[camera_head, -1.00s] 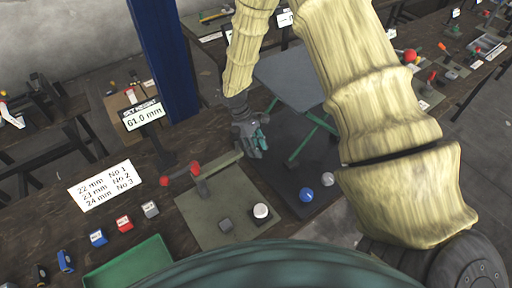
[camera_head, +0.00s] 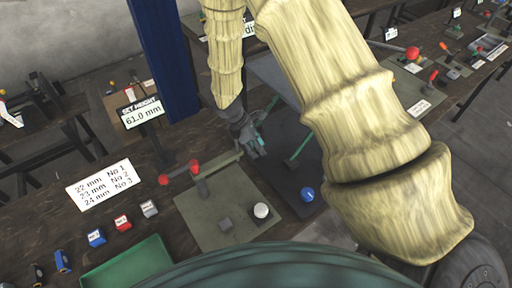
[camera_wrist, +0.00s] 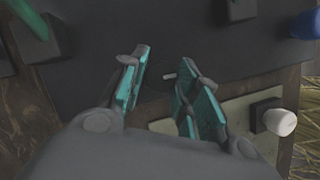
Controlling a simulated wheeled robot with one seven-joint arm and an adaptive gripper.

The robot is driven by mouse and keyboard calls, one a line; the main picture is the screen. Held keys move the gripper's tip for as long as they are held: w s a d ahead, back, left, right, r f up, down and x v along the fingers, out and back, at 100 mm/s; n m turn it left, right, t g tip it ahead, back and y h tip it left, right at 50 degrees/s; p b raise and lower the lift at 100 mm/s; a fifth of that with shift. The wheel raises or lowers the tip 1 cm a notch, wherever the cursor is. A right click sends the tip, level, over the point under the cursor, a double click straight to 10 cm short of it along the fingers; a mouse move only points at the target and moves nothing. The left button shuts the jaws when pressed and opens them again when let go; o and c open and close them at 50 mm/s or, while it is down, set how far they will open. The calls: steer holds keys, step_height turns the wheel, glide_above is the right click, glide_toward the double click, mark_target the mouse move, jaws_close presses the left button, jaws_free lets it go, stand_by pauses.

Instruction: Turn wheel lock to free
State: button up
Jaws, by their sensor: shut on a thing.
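In the wrist view my gripper (camera_wrist: 163,88) points down at a dark plate (camera_wrist: 90,85). Its two teal-padded fingers stand around a small dark round part with a pale pin (camera_wrist: 170,75), and the jaws are shut on this part. It blends into the dark plate, and I cannot tell for sure that it is the wheel lock. In the head view my gripper (camera_head: 258,148) is low at the dark plate, just beyond the end of the grey-green bar (camera_head: 222,161). The part between the fingers is hidden there.
A white knob (camera_head: 261,211) and a red-tipped lever (camera_head: 196,170) stand near the front mat (camera_head: 205,225). A blue ball (camera_head: 307,194) is to the right. A green tray (camera_head: 135,265) is at front left. A blue post (camera_head: 168,60) rises behind left of my arm.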

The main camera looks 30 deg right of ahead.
stand_by(0.3)
steer(key=o, duration=1)
steer(key=v, duration=1.2)
